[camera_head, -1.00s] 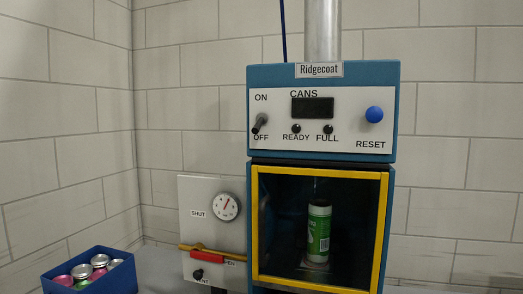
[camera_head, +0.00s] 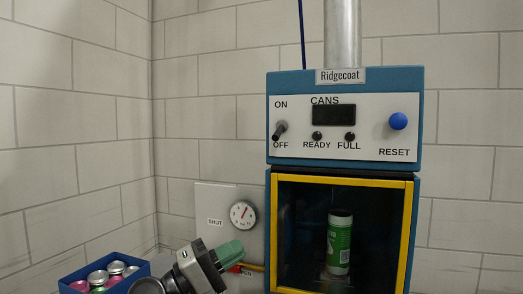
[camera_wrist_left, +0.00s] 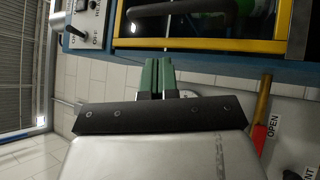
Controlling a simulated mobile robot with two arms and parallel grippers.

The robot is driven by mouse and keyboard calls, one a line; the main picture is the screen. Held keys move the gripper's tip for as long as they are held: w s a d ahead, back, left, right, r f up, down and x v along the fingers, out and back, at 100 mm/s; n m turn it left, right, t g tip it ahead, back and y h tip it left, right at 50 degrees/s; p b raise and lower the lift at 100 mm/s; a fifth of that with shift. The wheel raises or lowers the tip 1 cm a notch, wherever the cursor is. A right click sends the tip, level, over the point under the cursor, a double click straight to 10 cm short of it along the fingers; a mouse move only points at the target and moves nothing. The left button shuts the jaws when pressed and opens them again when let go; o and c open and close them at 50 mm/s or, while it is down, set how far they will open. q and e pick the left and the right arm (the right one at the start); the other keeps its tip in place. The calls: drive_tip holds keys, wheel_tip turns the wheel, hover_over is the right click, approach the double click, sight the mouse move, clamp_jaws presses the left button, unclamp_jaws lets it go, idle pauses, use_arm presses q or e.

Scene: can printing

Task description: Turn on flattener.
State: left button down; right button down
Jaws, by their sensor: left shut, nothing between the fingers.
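The blue Ridgecoat machine (camera_head: 345,168) has a white control panel (camera_head: 370,145) on its upper part. The ON/OFF switch (camera_head: 280,130) is at the panel's left, with its lever tilted down toward OFF. The counter display is dark. My left gripper (camera_head: 240,248) is below and left of the switch, in front of the side panel, with its green fingers shut and empty. The wrist view shows the shut green fingers (camera_wrist_left: 158,70) pointing toward the machine, with the switch (camera_wrist_left: 76,31) at upper left, apart from them. My right gripper is not in view.
A green and white can (camera_head: 339,243) stands inside the yellow-framed chamber. The side panel (camera_head: 215,200) carries a gauge (camera_head: 243,214) and a red handle (camera_wrist_left: 262,113), partly hidden by my gripper in the head view. A blue crate (camera_head: 132,271) of several cans stands at lower left.

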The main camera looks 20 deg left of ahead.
use_arm(q)
drive_tip(key=s+a+r+n+t+h, duration=0.1)
drive_tip(key=a+r+h, duration=0.2)
drive_tip(key=r, duration=0.8)
drive_tip(key=shift+a+n+h, duration=0.3)
drive_tip(key=shift+a+n, duration=0.1)
drive_tip(key=shift+a, duration=0.4)
drive_tip(key=p, duration=0.8)
approach(279, 132)
drive_tip(key=shift+w+x, duration=0.25)
drive_tip(key=shift+x, duration=2.5)
drive_tip(key=shift+a+f, duration=0.15)
